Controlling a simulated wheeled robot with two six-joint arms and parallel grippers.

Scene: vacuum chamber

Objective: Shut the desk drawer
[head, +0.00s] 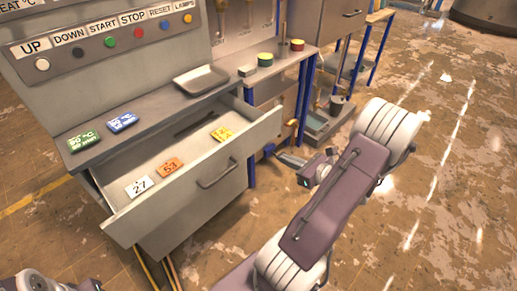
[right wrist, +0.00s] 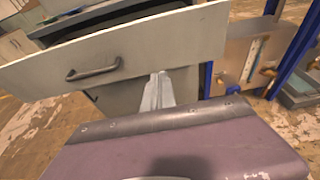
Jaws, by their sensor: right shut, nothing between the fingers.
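The desk drawer (head: 190,195) is pulled well out of the grey desk, and its inside shows. Its front panel carries a bar handle (head: 218,174), which also shows in the right wrist view (right wrist: 93,71). Inside lie a white tag 27 (head: 139,186), an orange tag 53 (head: 170,167) and a yellow tag (head: 222,134). My right gripper (head: 277,153) is shut and empty, to the right of the drawer front. In the right wrist view its fingertips (right wrist: 160,76) overlap the lower edge of the drawer front; I cannot tell whether they touch. My left gripper is not visible.
The desk top holds a green tag (head: 83,141), a blue tag (head: 122,122) and a shallow grey tray (head: 201,80). A panel with labelled buttons (head: 110,42) rises behind. A blue-legged bench (head: 302,100) stands right of the desk. Open floor lies at the right.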

